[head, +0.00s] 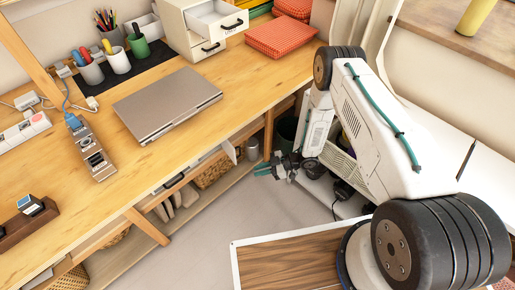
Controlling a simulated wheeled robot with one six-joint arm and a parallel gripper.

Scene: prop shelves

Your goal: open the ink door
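No door with a readable ink label shows in the head view. A small pale panel (229,152) stands out at an angle under the desk's front edge; I cannot tell if it is the ink door. My gripper (264,169), with teal fingertips, is low beside the desk's under-shelf, to the right of that panel and apart from it in the picture. It is small and partly covered by my wrist, so its opening is unclear. I see nothing held in it.
The wooden desk (60,180) carries a closed laptop (168,102), pen cups, a power strip and a white drawer unit (207,47) with its top drawer open. Red folders (281,37) lie beside it. Baskets (212,172) sit underneath. Grey floor (215,235) is clear in front.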

